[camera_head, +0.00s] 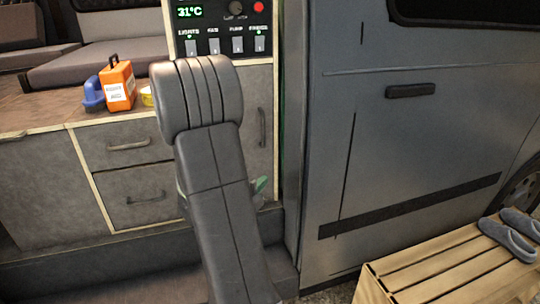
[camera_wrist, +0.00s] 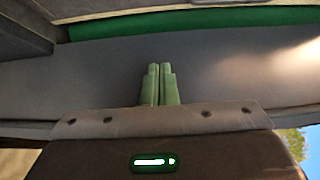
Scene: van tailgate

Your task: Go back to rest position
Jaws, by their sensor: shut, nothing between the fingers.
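My gripper shows in the wrist view (camera_wrist: 159,85) as two green fingers pressed together. It is shut and empty, in front of a dark grey surface with a green strip above it. In the head view my arm stands in the middle, and a bit of green (camera_head: 260,185) shows just right of it, low by the cabinet. The rest of the gripper is hidden behind the arm there.
The van counter holds an orange box (camera_head: 117,84), a blue object (camera_head: 93,95) and a yellow roll (camera_head: 147,97). A control panel (camera_head: 223,30) reads 31°C. Cabinet drawers (camera_head: 130,145) are shut. At right, grey slippers (camera_head: 508,238) lie on a wooden crate (camera_head: 440,272).

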